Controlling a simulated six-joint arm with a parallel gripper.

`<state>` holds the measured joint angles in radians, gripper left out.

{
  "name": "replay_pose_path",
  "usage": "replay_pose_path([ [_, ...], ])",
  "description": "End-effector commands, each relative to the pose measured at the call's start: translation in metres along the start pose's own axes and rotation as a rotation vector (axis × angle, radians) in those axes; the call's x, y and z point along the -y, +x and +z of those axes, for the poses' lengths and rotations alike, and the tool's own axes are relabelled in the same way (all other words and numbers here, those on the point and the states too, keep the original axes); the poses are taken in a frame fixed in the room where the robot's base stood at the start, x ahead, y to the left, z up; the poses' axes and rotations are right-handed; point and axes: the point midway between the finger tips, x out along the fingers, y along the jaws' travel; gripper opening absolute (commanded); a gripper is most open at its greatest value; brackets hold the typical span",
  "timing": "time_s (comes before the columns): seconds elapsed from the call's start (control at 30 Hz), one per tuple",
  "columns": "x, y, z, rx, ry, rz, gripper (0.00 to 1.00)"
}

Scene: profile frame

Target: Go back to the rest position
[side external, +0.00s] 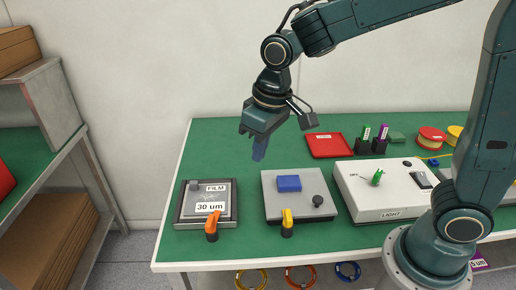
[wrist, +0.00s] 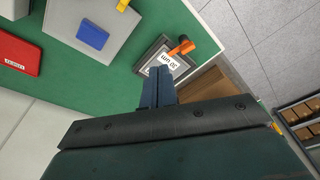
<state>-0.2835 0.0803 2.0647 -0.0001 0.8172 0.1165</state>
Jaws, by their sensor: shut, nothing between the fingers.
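My gripper (side external: 258,150) hangs above the green table, over the back left part, with its blue-grey fingers together and nothing between them. In the wrist view my gripper (wrist: 157,75) also shows its fingers closed side by side. Below and left of it in the side view stands a dark square frame (side external: 180,213) holding a grey film plate (side external: 220,198) labelled "FILM" and "30 um". An orange-handled clamp (side external: 213,220) stands at its front edge. The gripper is clear of the frame and plate.
A grey plate (side external: 310,207) with a blue block (side external: 289,183) and yellow clamp (side external: 287,217) sits in the middle. A white light box (side external: 375,205), a red tray (side external: 328,145), pen holders (side external: 370,146) and tape spools (side external: 431,136) stand to the right. Shelving is at far left.

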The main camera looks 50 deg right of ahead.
Motion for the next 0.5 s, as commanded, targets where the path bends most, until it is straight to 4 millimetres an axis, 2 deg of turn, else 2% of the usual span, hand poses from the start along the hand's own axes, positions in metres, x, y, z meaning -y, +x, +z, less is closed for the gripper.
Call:
replay_pose_path([
  [0.03,-0.006,-0.011,0.007,-0.018,0.01,0.001,0.0],
  [0.2,-0.023,-0.038,0.031,-0.068,0.035,0.005,0.0],
  [0.5,-0.048,-0.074,0.08,-0.155,0.079,0.021,0.0],
])
